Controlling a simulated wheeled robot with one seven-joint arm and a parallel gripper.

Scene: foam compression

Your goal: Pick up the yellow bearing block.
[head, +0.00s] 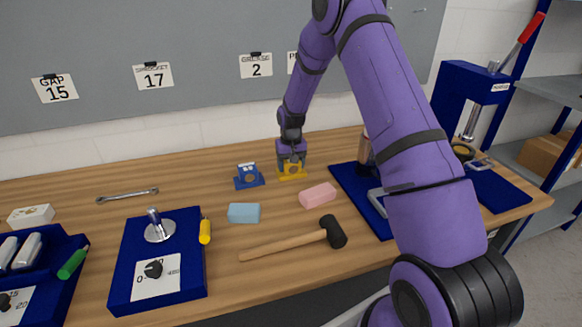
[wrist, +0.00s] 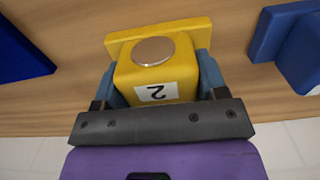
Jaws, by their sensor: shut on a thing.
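The yellow bearing block (head: 292,171) stands on the wooden bench near its back edge, below my purple arm. In the wrist view the yellow bearing block (wrist: 155,68) shows a round metal disc and a white label with a 2. My gripper (head: 291,160) is shut on it. In the wrist view the blue-grey fingers of my gripper (wrist: 157,85) press on its two sides. The block's base looks to be on or very close to the bench; I cannot tell whether there is a gap.
A blue bearing block (head: 249,176) stands just left of the yellow one. A pink block (head: 318,195), a light blue block (head: 244,213) and a mallet (head: 300,239) lie in front. A blue mat (head: 350,184) is to the right.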

